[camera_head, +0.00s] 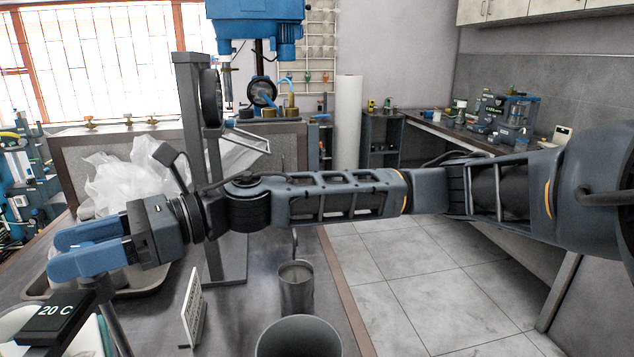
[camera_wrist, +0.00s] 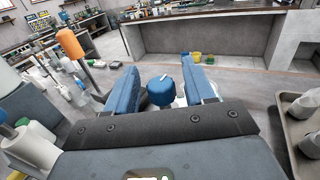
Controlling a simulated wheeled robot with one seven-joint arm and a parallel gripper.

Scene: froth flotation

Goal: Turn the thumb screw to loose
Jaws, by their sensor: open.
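My gripper (camera_head: 62,252) reaches to the left over the bench in the head view, its two blue fingers apart. In the wrist view my gripper (camera_wrist: 158,72) is open, and a round blue knob (camera_wrist: 161,92) with a white mark on top shows between the fingers. This knob looks like the thumb screw. A gap shows between it and the right finger; whether it touches the left finger I cannot tell. The knob cannot be made out in the head view, where the fingers hide that spot.
A black "20 C" display (camera_head: 58,312) stands close below my gripper. A grey post (camera_head: 190,110) rises behind my wrist. A metal cup (camera_head: 296,288), a grey container (camera_head: 298,338) and a white sign (camera_head: 192,310) stand on the bench. An orange-topped thing (camera_wrist: 70,43) is left in the wrist view.

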